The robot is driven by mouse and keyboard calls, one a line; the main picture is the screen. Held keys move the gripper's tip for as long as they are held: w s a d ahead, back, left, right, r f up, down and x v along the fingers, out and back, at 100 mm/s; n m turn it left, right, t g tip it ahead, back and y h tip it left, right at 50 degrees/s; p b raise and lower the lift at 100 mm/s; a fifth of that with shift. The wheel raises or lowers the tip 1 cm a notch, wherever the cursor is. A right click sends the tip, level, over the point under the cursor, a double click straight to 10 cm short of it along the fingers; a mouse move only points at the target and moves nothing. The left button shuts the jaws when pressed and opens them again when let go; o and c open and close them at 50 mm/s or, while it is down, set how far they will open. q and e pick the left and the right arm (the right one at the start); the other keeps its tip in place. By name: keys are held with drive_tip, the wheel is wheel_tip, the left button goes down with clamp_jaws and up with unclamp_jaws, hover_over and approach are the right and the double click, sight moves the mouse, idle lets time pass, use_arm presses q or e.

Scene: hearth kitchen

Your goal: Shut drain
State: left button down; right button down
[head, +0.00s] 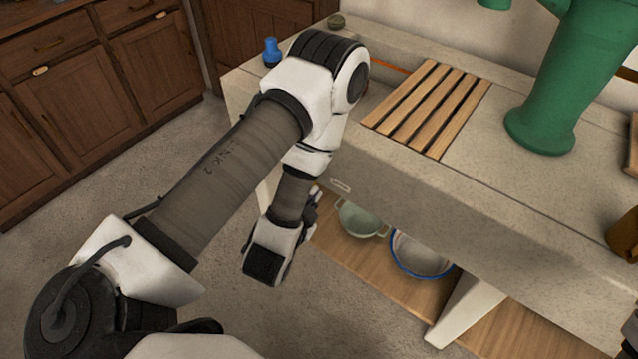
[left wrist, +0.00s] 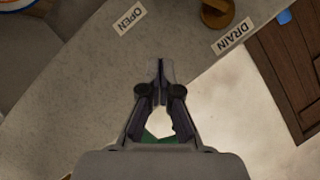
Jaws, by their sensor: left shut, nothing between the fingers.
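A round wooden knob (left wrist: 216,14) shows at the top of the left wrist view, cut by the frame edge, against the grey stone front. A white DRAIN label (left wrist: 233,36) is beside it, and a white OPEN label (left wrist: 130,18) lies to the left. My left gripper (left wrist: 160,66) is shut and empty, its tips below and between the two labels in the picture and apart from the knob. In the head view my left arm hides the knob and most of the gripper. A small pale label (head: 340,186) shows on the stone front.
The stone counter (head: 510,190) bears a slatted wooden rack (head: 428,107), a green pump-like column (head: 560,85) and a blue bottle (head: 271,52). A pale green pot (head: 362,222) and a blue-rimmed basin (head: 420,258) stand on the shelf below. Floor is clear left of the counter.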

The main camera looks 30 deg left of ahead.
use_arm(q)
drive_tip(key=b+x, duration=0.6)
drive_tip(key=x, duration=0.4)
drive_tip(key=shift+a+f, duration=0.1)
drive_tip(key=shift+a, duration=0.1)
drive_tip(key=a+f, duration=0.2)
drive_tip(key=f, duration=0.1)
drive_tip(key=shift+s+a+b, duration=0.25)
drive_tip(key=shift+s+b, duration=0.05)
drive_tip(key=shift+s, duration=0.1)
